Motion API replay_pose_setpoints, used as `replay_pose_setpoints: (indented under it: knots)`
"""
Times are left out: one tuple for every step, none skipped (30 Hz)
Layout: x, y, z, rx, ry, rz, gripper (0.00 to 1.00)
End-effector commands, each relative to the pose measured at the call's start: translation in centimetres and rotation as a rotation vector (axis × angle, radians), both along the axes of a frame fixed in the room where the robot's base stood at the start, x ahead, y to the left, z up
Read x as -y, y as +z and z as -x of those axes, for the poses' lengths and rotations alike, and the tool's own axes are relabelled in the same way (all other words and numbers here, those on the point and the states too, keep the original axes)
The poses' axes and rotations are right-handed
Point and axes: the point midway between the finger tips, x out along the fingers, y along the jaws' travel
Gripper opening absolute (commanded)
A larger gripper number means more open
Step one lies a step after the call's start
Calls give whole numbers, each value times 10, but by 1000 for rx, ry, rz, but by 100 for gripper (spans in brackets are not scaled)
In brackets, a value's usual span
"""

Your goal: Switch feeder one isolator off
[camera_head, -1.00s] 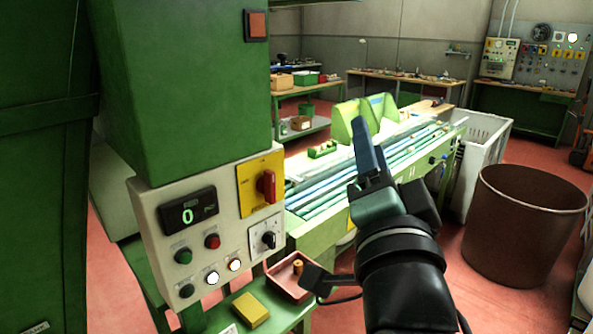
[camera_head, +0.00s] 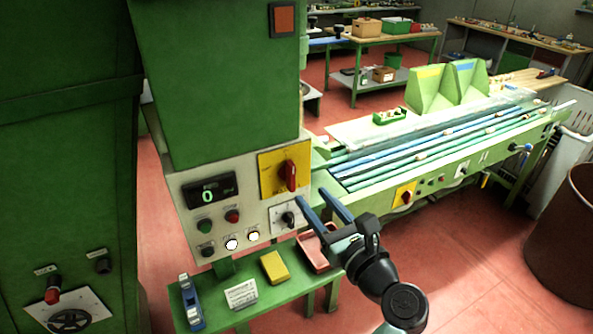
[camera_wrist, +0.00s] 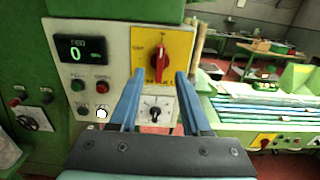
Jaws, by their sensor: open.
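A control panel (camera_head: 188,181) on the green machine carries a red rotary handle (camera_head: 287,176) on a yellow plate (camera_head: 269,168), which I take to be the isolator. In the wrist view the red handle (camera_wrist: 160,60) stands upright on its yellow plate (camera_wrist: 142,42); the lettering is too small to read. My gripper (camera_head: 322,200) is open and empty, in front of the panel and a little below and right of the red handle. In the wrist view its blue fingers (camera_wrist: 160,75) point at the panel, apart from each other, with the handle seen between their tips.
A black selector knob (camera_head: 289,218) sits below the handle. Buttons, lamps and a display reading 0 (camera_head: 208,194) are to its left. A green shelf below holds a yellow block (camera_head: 274,267) and a pink tray (camera_head: 312,252). Another red handle (camera_head: 406,197) is on the conveyor at right.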

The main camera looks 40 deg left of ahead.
Motion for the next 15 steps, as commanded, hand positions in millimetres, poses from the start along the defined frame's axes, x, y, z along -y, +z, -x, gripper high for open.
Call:
replay_pose_setpoints:
  knots:
    - [-13,4,-4,-1,5,0,48]
    - [-19,5,-7,0,4,-1,48]
    - [-27,4,-10,0,5,0,48]
    - [-33,4,-12,1,4,0,48]
    - [-38,4,-15,1,3,-1,48]
    - [-44,4,-17,1,3,0,48]
    - [-49,4,-19,2,3,0,48]
    - [-53,3,-21,2,3,1,48]
    - [-58,3,-23,2,1,1,48]
    - [-61,2,-25,2,1,1,48]
    - [-64,2,-26,3,1,0,48]
    - [-67,2,-27,3,1,1,48]
    - [-69,2,-28,3,1,1,48]
    - [-71,2,-29,3,1,1,48]
    - [-73,1,-30,3,0,1,48]
